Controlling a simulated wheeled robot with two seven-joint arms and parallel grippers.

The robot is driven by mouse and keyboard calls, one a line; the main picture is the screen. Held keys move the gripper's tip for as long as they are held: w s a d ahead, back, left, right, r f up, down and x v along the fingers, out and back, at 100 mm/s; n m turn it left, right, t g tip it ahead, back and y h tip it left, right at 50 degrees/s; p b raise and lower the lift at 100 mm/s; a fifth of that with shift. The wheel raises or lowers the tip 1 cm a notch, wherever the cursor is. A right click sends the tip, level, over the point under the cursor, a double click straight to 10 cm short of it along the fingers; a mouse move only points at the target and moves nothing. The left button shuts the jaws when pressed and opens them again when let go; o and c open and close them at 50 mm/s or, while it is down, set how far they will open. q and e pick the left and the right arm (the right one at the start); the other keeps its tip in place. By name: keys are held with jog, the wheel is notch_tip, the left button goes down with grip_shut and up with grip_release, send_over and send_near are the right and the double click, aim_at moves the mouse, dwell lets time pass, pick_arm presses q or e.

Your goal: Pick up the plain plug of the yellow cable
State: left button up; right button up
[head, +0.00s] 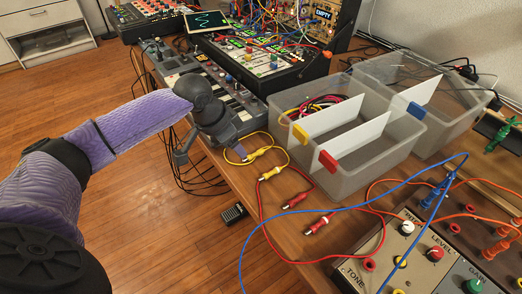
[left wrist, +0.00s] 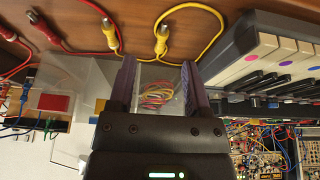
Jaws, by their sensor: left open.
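The yellow cable lies on the wooden table in the head view, with a yellow plug (head: 256,154) near the table's left edge. In the left wrist view, a yellow plug (left wrist: 162,40) on the yellow cable lies beyond my fingertips, roughly in line with the gap. My right gripper is not in view.
Two red plugs, one nearer the bins (head: 306,194) and one nearer me (head: 317,225), lie to the right. A clear bin (head: 370,172) with white dividers stands behind them. A keyboard (head: 225,90) lies behind my gripper. A control panel (head: 425,255) and blue cable are at right.

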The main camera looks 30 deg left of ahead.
aim_at(247, 157)
pick_arm(q)
jog(key=b+x, duration=0.4)
jog(key=x, duration=0.2)
jog(key=shift+w+a+f, duration=0.1)
jog(key=shift+w+f, duration=0.2)
jog(key=shift+w, duration=0.05)
jog(key=shift+r, duration=0.15)
grip_shut()
